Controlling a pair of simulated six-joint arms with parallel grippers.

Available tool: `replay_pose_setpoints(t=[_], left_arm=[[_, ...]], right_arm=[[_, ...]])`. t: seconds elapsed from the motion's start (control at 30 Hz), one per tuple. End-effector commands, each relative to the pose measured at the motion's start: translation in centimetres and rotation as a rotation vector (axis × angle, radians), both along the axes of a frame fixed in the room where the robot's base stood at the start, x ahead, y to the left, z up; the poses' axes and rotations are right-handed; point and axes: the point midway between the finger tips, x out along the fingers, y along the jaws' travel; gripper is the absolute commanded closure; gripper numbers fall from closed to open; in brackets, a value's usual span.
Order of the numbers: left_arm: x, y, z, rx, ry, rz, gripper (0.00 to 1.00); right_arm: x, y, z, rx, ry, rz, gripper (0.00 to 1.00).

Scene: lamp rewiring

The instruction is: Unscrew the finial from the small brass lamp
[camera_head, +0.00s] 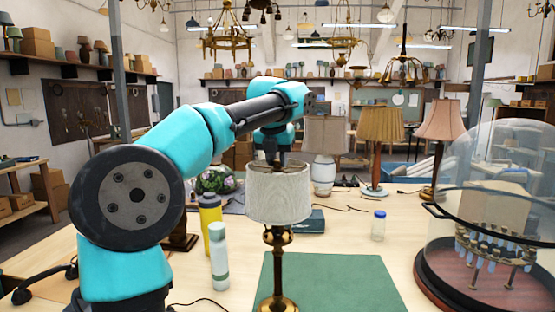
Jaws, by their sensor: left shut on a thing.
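The small brass lamp (278,262) stands upright at the front middle of the table, by the left edge of a green mat (335,284). It has a turned brass stem and a pale fabric shade (278,194). My left arm reaches in from the left, and its gripper (272,157) points down at the top centre of the shade. The gripper is shut on the finial there. The finial itself is too small and too covered by the fingers to make out. My right gripper is not in view.
A yellow bottle (211,225) and a pale green-white bottle (219,256) stand close left of the lamp. A small blue-capped jar (378,226) stands to the right. A glass dome (490,200) fills the right side. Other lamps (376,150) stand behind.

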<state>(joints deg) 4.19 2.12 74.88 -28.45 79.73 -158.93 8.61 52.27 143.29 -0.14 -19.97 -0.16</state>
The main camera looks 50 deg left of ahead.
Motion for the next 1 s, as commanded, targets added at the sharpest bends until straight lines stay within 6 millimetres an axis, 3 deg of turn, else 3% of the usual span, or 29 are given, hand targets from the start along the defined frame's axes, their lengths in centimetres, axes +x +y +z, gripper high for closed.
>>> replay_pose_setpoints(t=[0.2, 0.47, 1.0], left_arm=[[0.00, 0.01, 0.00, 0.000, 0.000, 0.001, 0.96], [0.07, -0.09, -0.01, 0.001, 0.000, 0.113, 0.96], [0.20, -0.16, 0.06, 0.002, 0.001, 0.596, 0.96]], right_arm=[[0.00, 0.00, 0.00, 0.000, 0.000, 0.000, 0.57], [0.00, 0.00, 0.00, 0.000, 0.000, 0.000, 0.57], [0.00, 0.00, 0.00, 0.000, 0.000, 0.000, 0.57]])
